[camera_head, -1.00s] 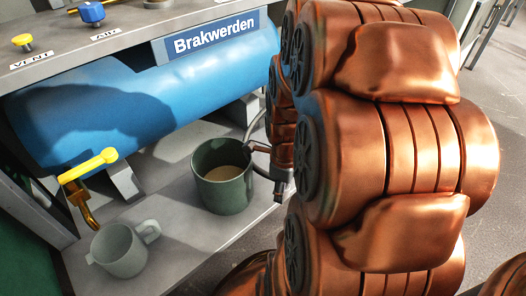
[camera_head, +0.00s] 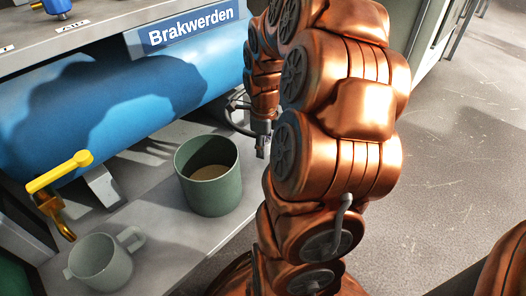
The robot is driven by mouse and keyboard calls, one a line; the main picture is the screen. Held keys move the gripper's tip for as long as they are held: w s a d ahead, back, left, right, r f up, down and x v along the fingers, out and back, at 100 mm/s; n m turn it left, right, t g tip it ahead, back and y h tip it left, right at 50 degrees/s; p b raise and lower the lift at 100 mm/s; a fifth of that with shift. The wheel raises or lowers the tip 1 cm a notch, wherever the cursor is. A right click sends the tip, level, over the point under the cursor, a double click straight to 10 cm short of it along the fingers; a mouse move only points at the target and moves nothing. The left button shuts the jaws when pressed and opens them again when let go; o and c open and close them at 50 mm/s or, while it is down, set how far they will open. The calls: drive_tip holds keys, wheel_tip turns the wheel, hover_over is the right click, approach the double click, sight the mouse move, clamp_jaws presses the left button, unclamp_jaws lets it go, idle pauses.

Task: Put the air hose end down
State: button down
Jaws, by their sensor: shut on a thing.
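My gripper (camera_head: 264,146) is to the right of the green pot, close to its rim in the picture, in front of the right end of the blue tank (camera_head: 110,105). It is small and partly hidden by my copper arm. It is shut on the air hose end, which I can barely make out between the fingers. The dark air hose (camera_head: 234,108) curves beside the gripper, near the tank's right end. Much of the hose is hidden behind my arm.
The green pot (camera_head: 210,190) with brown contents and a grey mug (camera_head: 100,262) stand on the grey shelf (camera_head: 155,215). A yellow-handled valve (camera_head: 60,172) juts out at the left. Grey floor (camera_head: 440,180) lies open at the right.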

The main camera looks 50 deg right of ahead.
drive_tip(key=shift+w+d+f+b, duration=0.25)
drive_tip(key=shift+w+d+b, duration=0.05)
drive_tip(key=shift+w+d, duration=0.6)
drive_tip(key=shift+a+f+b, duration=0.1)
drive_tip(key=shift+f+b, duration=0.75)
drive_tip(key=shift+f, duration=0.8)
drive_tip(key=shift+s+a+f+b, duration=0.1)
drive_tip(key=shift+f+b, duration=0.25)
drive_tip(key=shift+f, duration=0.35)
drive_tip(key=c, duration=0.7)
unclamp_jaws()
drive_tip(key=shift+f, duration=0.15)
drive_tip(key=shift+r, duration=0.3)
drive_tip(key=shift+r, duration=0.3)
drive_tip(key=shift+r+p, duration=2.25)
drive_tip(key=shift+r, duration=4)
